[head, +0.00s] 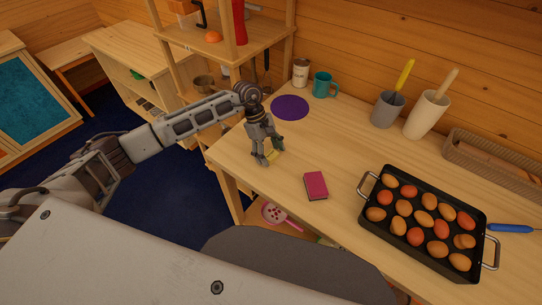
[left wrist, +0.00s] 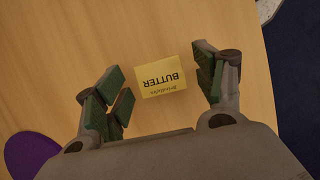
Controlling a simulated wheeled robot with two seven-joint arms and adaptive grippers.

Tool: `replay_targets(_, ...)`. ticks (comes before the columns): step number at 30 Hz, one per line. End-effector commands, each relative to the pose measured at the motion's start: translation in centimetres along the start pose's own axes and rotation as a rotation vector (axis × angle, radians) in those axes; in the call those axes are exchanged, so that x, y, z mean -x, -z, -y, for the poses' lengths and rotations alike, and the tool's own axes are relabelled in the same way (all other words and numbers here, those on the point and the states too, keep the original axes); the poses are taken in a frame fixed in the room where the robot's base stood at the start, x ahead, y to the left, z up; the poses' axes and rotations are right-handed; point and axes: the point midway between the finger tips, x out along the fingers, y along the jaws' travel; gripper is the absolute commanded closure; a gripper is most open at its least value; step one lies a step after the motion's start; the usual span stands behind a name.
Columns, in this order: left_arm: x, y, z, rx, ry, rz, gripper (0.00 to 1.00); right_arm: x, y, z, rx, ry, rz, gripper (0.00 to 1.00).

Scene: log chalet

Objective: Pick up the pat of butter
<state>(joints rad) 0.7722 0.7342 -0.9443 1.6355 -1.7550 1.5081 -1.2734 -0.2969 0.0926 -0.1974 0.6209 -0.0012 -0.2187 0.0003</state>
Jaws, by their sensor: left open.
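The pat of butter (left wrist: 161,77) is a small yellow block labelled BUTTER, lying on the wooden table. In the left wrist view it sits between the two fingers of my left gripper (left wrist: 160,92), closer to the right finger, with gaps visible on both sides. In the head view my left gripper (head: 269,158) points down at the table's near left part. There the butter (head: 272,155) shows only as a bit of yellow between the fingers, partly hidden. The left gripper is open and empty. My right gripper is not in view.
A dark red box (head: 315,186) lies right of the gripper. A purple round mat (head: 290,107), teal mug (head: 322,84) and can (head: 300,72) stand behind. The table edge (head: 226,169) is close on the left.

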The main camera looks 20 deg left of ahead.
Motion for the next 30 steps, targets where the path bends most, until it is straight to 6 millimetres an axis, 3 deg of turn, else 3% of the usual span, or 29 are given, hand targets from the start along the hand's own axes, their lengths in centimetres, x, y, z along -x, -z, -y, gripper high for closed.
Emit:
replay_targets(9,0.01,0.0,0.01,0.0,0.001,0.0,0.3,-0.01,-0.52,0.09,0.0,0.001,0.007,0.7)
replay_targets(20,0.02,0.0,0.01,0.0,0.001,0.0,0.77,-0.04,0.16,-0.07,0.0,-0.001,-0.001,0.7)
replay_targets(30,0.23,-0.08,-0.01,0.0,0.0,0.0,0.77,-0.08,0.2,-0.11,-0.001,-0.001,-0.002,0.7)
